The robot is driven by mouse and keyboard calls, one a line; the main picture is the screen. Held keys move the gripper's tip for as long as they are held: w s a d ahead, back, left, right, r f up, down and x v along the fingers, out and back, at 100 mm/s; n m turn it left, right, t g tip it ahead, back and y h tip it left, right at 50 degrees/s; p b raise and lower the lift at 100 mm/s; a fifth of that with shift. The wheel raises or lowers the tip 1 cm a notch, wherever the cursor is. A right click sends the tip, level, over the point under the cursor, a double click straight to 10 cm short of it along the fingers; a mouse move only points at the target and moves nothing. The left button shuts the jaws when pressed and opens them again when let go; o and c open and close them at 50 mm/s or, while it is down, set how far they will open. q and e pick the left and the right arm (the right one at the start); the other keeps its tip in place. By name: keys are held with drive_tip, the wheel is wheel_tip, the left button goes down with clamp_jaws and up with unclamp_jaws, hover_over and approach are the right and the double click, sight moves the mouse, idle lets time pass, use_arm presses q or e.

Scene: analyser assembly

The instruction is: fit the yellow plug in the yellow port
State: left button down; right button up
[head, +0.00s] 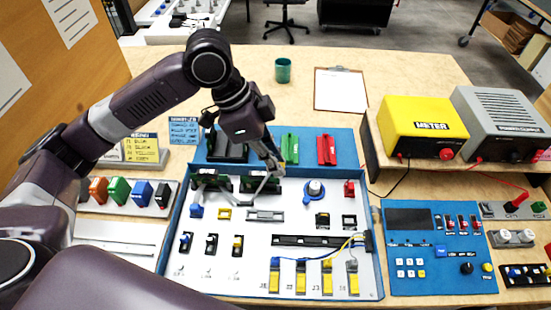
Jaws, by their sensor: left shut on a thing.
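My left gripper (272,172) is over the back part of the white panel in the head view, pointing down and to the right. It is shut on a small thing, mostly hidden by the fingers. A bit of yellow shows at the fingertips, which fits the yellow plug (283,164), but its shape is unclear. My right gripper is not in view.
A blue-edged tray (376,262) holds the panel. Green (290,147) and red (327,150) pieces stand behind. A blue control box (437,280) is right.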

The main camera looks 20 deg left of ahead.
use_arm(q)
drive_tip(key=shift+r+p, duration=0.1)
drive_tip(key=shift+p, duration=0.4)
drive_tip(key=s+a+f+b, duration=0.4)
drive_tip(key=a+f+b, duration=0.1)
drive_tip(key=a+f, duration=0.9)
drive_tip(key=shift+a+f, duration=0.2)
drive_tip(key=shift+f, duration=0.25)
idle(0.7)
drive_tip(key=shift+s+f, duration=0.1)
drive_tip(key=shift+f, duration=0.05)
idle(0.3)
drive_tip(key=shift+f+b, duration=0.5)
drive_tip(key=shift+f, duration=0.8)
